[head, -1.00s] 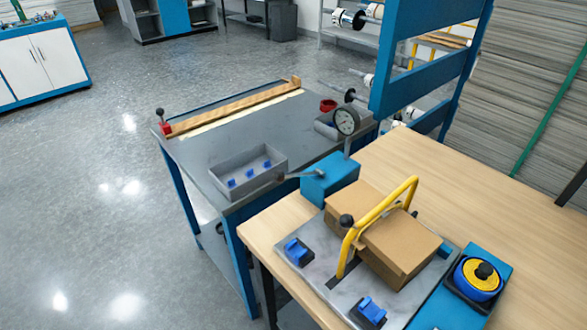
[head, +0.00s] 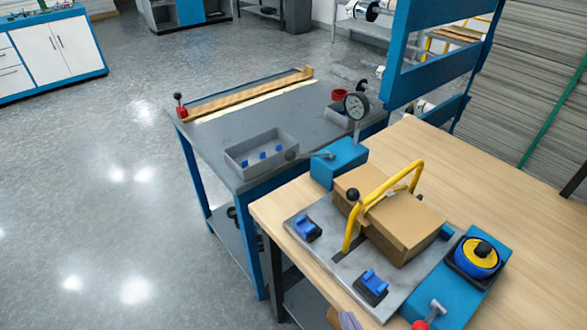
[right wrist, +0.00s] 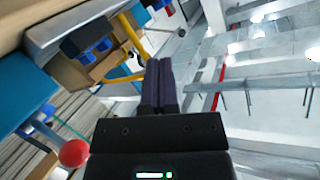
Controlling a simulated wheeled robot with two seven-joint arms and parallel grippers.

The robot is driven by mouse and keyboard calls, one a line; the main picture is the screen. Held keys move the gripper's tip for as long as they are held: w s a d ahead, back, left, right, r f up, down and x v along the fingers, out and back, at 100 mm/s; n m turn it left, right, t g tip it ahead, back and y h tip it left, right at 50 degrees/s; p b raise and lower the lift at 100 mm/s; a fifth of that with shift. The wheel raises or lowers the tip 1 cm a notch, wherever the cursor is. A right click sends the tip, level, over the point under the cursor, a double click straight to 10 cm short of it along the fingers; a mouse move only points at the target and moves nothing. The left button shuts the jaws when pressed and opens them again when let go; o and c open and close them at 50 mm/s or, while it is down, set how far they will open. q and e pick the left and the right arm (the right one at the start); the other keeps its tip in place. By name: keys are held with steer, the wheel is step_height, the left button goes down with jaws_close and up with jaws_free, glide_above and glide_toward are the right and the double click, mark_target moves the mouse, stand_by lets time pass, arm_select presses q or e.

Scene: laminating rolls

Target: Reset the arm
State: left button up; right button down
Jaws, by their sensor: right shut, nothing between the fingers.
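My right gripper (right wrist: 160,88) shows in the right wrist view with its two dark fingers pressed together and nothing between them. In the head view only a small greyish tip of my right gripper (head: 348,321) shows at the bottom edge, in front of the wooden table. It looks apart from the fixture plate. My left gripper is in no view.
A grey plate (head: 330,222) with blue clamps, a cardboard box (head: 405,225) and a yellow handle (head: 378,195) sits on the wooden table (head: 480,160). A red-knobbed lever (head: 422,324) stands at its front. Open floor (head: 110,215) lies left.

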steer(key=s+d+f+n+g+h, duration=0.1)
steer(key=s+d+n+g+h, duration=0.3)
steer(key=s+g, duration=0.6)
step_height(320, 180, down, 18)
steer(key=s+d+g, duration=0.2)
steer(key=g, duration=0.1)
steer(key=s+d+f+g, duration=0.1)
steer(key=s+d+f, duration=0.2)
steer(key=s+f, duration=0.7)
steer(key=s, duration=0.4)
steer(key=shift+f+h, duration=0.3)
steer(key=shift+w, duration=0.1)
